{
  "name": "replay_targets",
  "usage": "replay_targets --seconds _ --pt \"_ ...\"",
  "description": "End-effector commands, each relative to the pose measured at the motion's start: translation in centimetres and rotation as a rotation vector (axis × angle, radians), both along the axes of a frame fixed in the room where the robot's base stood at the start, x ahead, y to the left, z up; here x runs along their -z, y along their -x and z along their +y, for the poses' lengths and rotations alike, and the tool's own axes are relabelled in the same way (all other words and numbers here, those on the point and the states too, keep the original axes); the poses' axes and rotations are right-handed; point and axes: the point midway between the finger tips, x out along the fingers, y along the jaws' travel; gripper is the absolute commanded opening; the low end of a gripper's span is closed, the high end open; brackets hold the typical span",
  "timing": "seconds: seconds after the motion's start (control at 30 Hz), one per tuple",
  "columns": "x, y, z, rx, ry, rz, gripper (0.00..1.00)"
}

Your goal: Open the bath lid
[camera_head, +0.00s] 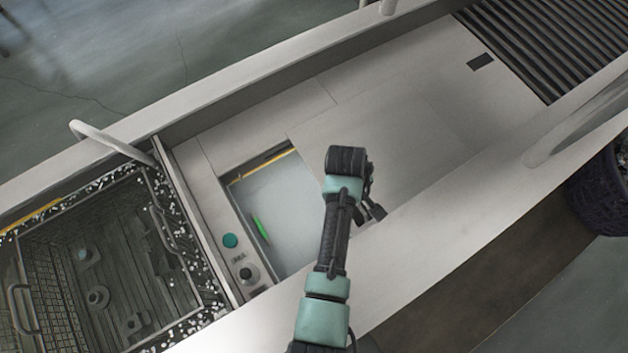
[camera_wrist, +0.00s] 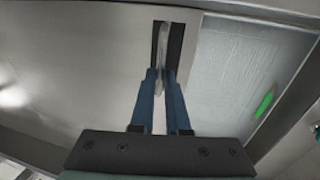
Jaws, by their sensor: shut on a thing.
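The bath lid (camera_head: 395,135) is a flat grey panel lying level over the bath, and it also shows in the wrist view (camera_wrist: 85,60). To its left the bath (camera_head: 275,195) is uncovered, with a pale bluish surface and a small green object (camera_head: 261,229) in it. In the wrist view this opening (camera_wrist: 235,75) is to the right of the lid. My gripper (camera_head: 374,206) is over the lid near its front side. In the wrist view my gripper (camera_wrist: 160,78) is shut on a thin upright handle (camera_wrist: 162,50) beside the lid's edge. My arm hides part of the lid edge in the head view.
A green button (camera_head: 230,240) and a dark knob (camera_head: 246,273) are left of the opening. Further left is a tank with a wire basket (camera_head: 110,270) and a curved rail (camera_head: 110,140). A ribbed dark section (camera_head: 560,40) is at upper right.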

Motion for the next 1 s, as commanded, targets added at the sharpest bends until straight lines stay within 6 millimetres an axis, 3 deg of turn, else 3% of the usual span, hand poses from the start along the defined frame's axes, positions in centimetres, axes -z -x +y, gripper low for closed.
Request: replay_targets --seconds 0.03,0.2,0.4,0.6,0.97,1.0 --pt "0.3 -1.2 -1.5 0.008 0.000 -0.008 0.00" --pt "0.3 -3.7 -5.1 0.005 0.002 -0.008 0.00" --pt "0.1 -5.5 -7.7 0.001 0.001 -0.007 0.00" --pt "0.0 -6.2 -8.8 -0.002 0.001 -0.005 0.00" --pt "-0.1 -6.3 -8.9 -0.003 0.001 -0.005 0.00" --pt "-0.1 -6.3 -8.9 -0.003 0.001 -0.005 0.15"
